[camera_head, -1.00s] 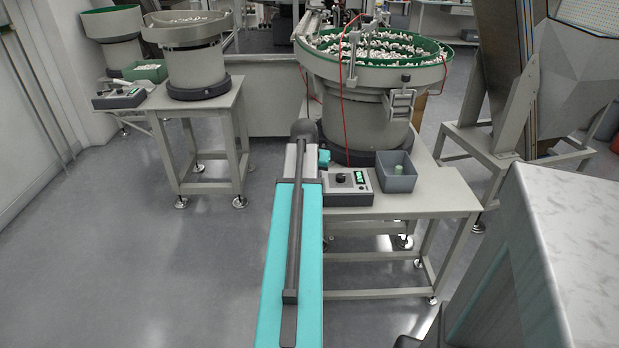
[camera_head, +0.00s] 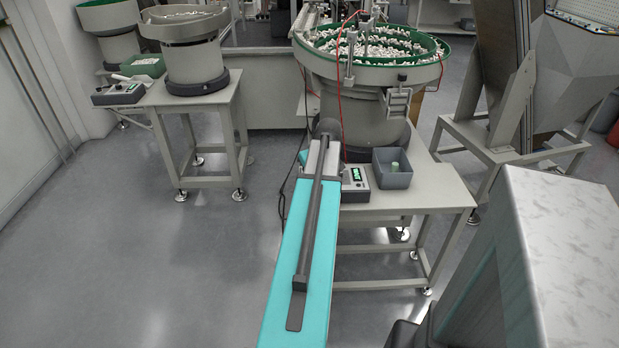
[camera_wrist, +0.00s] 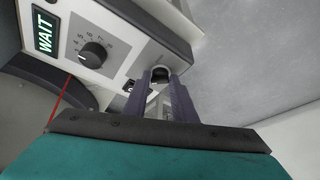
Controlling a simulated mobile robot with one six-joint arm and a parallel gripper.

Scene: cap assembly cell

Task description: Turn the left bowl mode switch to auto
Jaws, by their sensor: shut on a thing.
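A pale control box (camera_head: 355,187) sits at the front of the centre table, below the big bowl feeder (camera_head: 370,75). My arm covers its left part in the head view. In the wrist view the box panel (camera_wrist: 120,72) has a lit green display (camera_wrist: 44,30) reading WAIT and a black numbered dial (camera_wrist: 92,54). Past the dial, a small round mode switch (camera_wrist: 160,73) with a bright ring shows between my fingertips. My gripper (camera_wrist: 159,82) is shut on this switch. Its setting and labels are hidden or too small to read.
Open floor lies between the tables.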

